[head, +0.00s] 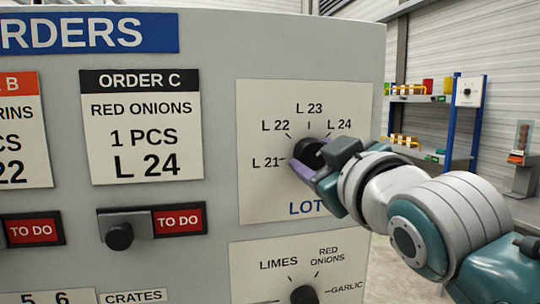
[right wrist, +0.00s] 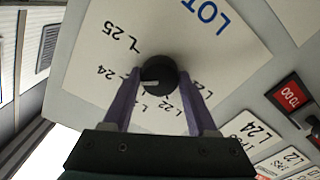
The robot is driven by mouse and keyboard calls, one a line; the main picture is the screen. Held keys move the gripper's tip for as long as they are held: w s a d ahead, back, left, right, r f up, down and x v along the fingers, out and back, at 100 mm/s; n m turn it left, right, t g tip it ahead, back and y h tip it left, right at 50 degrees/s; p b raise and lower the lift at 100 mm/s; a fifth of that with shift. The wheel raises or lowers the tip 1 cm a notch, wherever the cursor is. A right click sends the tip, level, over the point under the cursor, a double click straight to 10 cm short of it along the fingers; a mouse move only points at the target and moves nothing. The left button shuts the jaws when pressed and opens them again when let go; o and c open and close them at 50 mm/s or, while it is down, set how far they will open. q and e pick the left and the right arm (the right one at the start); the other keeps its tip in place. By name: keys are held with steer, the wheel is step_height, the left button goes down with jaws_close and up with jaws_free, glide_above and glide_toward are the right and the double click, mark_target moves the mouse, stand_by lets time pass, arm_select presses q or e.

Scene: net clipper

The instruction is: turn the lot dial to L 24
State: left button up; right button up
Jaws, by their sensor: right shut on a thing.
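The lot dial (head: 306,150) is a black round knob on a white plate (head: 258,205) marked L 21 to L 24, with L 25 also showing in the right wrist view. My right gripper (head: 302,171) has its purple fingers shut on the dial, one on each side. In the right wrist view the dial (right wrist: 160,70) sits between the fingertips, and its white pointer mark points left, toward the L 24 side. The order C card (head: 142,130) reads red onions, 1 pcs, L 24. My left gripper is out of view.
Below is another dial (head: 303,294) with limes, red onions and garlic labels. A black knob (head: 119,236) beside a red TO DO sign (head: 180,220) sits under the order C card. Shelves (head: 420,98) stand far back right.

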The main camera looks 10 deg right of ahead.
steer(key=shift+f, duration=0.1)
steer(key=o, duration=1.4)
steer(key=shift+c, duration=0.2)
steer(key=s+b, duration=0.3)
steer(key=s, duration=0.7)
steer(key=shift+d, duration=0.2)
